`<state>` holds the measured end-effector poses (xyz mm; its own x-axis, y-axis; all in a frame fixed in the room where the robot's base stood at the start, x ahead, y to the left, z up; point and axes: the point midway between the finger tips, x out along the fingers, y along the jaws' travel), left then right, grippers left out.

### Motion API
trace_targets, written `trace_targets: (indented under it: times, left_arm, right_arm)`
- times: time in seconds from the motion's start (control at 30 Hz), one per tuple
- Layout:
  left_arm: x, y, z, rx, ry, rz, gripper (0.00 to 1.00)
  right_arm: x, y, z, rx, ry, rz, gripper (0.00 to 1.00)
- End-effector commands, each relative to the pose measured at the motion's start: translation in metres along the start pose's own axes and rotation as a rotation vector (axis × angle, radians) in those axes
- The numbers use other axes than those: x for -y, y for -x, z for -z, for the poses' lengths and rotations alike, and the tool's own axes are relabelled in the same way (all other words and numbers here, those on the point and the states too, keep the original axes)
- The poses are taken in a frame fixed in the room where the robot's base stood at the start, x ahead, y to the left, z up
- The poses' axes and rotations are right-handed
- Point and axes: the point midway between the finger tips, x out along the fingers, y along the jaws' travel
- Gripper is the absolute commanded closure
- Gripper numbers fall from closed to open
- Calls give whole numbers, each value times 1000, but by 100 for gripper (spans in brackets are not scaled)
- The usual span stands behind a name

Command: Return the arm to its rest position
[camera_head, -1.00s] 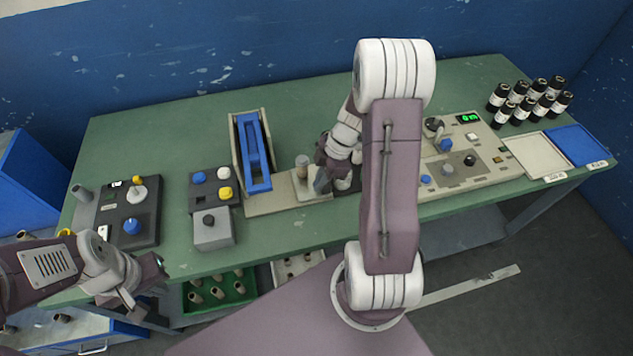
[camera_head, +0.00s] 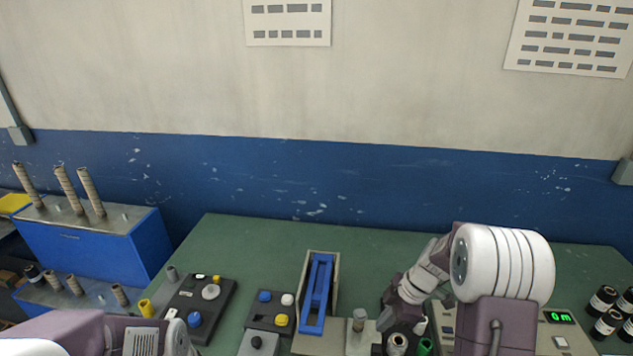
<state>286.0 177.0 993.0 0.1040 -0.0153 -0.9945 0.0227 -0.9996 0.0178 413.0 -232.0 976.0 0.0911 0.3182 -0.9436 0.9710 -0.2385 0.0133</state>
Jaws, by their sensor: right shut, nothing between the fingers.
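My right arm comes up from the bottom right, with its white ringed elbow (camera_head: 505,264) high over the right part of the green bench (camera_head: 250,238). Its forearm folds down to the left. My right gripper (camera_head: 386,316) is a small dark shape at its end, just right of a short grey post (camera_head: 359,319) on a pale plate. It is shut and empty; the arm partly hides it. My left arm (camera_head: 70,333) shows only as a link and wrist in the bottom left corner. The left gripper is out of the picture.
A blue-and-beige holder (camera_head: 318,290) and button boxes (camera_head: 200,299) stand left of the right gripper. A grey-topped spool (camera_head: 397,341) and a green one (camera_head: 425,346) sit below it. The bench's back strip is clear.

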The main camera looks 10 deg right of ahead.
Motion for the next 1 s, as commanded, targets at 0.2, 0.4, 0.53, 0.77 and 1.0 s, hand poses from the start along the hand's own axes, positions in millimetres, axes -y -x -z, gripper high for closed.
trace_targets:
  times: [0.2,0.4,0.53,0.77,1.0]
  left_arm:
    - [0,0,0,0,0,0,100]
    - [0,0,0,0,0,0,100]
    - [0,0,0,0,0,0,100]
    - [0,0,0,0,0,0,100]
    - [0,0,0,0,0,0,100]
  right_arm:
    - [70,20,67,110,82,-3,100]
    - [122,18,51,214,-423,-88,100]
    - [140,13,31,240,-836,-168,100]
    - [136,11,25,197,-1281,-264,100]
    - [136,11,25,191,-1331,-269,100]
